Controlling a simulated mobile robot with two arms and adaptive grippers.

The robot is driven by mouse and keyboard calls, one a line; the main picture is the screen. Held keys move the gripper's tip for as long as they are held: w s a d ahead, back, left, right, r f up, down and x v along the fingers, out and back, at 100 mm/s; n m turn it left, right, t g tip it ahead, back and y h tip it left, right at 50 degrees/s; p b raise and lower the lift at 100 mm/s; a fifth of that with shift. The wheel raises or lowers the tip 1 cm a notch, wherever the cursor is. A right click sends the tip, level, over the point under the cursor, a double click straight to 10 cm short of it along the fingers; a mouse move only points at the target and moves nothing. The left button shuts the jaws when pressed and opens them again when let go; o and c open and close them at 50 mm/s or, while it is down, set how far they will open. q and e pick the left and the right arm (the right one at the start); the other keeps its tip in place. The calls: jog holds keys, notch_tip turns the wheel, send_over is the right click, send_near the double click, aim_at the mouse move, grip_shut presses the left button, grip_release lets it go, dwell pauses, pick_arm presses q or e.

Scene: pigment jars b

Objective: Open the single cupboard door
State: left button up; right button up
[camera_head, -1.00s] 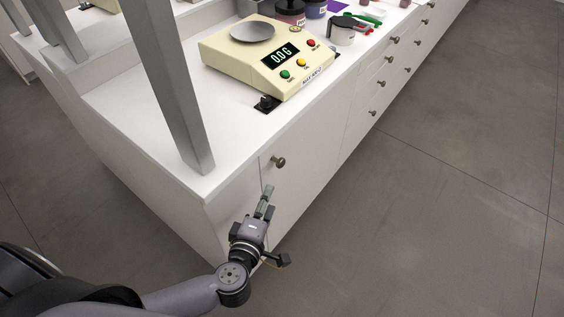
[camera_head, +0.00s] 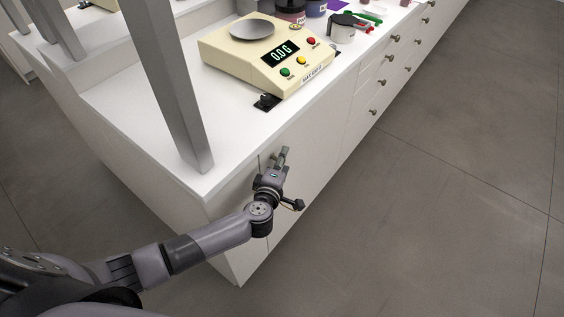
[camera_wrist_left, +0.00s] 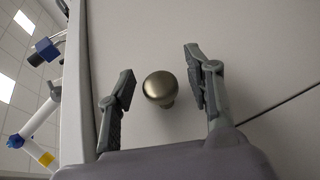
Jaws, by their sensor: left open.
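The single cupboard door (camera_head: 312,171) is the white front panel at the near end of the counter, and it looks closed. Its round brass-coloured knob (camera_wrist_left: 160,88) shows in the left wrist view; in the head view my gripper hides it. My left gripper (camera_head: 281,154) is at the door front, at the knob. In the left wrist view the left gripper (camera_wrist_left: 158,90) is open, with one finger on each side of the knob and a gap to both. My right gripper is not in view.
A cream scale (camera_head: 268,55) reading 0.0 stands on the white counter (camera_head: 130,101). A grey post (camera_head: 172,90) rises from the counter's near corner. Drawers with knobs (camera_head: 373,111) continue to the right. The grey floor (camera_head: 430,210) in front is clear.

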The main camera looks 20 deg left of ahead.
pick_arm(q)
jog(key=shift+c, duration=0.2)
grip_shut()
dwell(0.5)
